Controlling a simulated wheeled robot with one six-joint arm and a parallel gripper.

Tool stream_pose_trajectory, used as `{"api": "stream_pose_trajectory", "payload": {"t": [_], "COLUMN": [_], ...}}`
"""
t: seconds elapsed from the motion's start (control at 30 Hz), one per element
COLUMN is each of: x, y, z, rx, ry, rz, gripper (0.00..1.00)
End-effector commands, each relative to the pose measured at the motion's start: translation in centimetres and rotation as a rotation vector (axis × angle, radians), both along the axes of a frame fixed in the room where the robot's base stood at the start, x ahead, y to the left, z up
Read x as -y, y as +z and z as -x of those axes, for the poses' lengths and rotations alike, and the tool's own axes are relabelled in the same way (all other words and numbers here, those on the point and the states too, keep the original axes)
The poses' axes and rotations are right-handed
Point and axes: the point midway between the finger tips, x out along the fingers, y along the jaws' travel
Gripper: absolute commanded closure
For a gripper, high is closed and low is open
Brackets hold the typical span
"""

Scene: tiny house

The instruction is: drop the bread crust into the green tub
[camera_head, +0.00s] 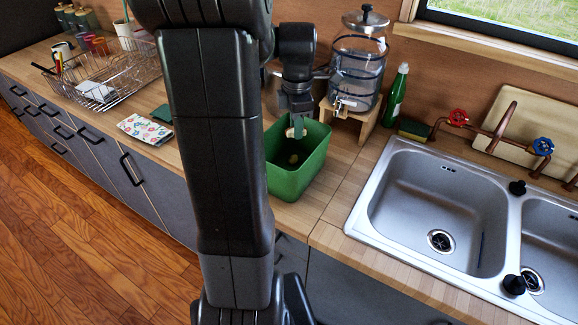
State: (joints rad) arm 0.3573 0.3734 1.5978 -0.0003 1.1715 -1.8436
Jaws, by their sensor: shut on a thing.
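The green tub (297,181) stands on the wooden counter, left of the sink and partly hidden behind my arm. My gripper (296,131) points down over the tub's opening. It is shut on a small pale tan piece, the bread crust (290,133), held at about the height of the tub's rim or a little above. Another small pale piece (293,159) lies inside the tub; I cannot tell what it is.
A glass water dispenser (357,72) on a wooden stand is close behind the tub. A green bottle (396,95) and the steel sink (436,205) are to the right. A wire dish rack (105,78) and a patterned cloth (146,128) lie left.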

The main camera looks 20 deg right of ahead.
Motion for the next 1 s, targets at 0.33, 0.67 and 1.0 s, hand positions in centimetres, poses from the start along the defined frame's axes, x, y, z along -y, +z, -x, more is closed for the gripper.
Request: {"api": "stream_pose_trajectory", "payload": {"t": [0.33, 0.67, 1.0], "x": [0.0, 0.0, 0.1], "y": [-0.1, -0.1, 4.5], "z": [0.0, 0.0, -0.1], "rx": [0.001, 0.001, 0.007], "ry": [0.000, 0.000, 0.000], "rz": [0.000, 0.000, 0.003], "gripper": [0.61, 0.50, 0.50]}}
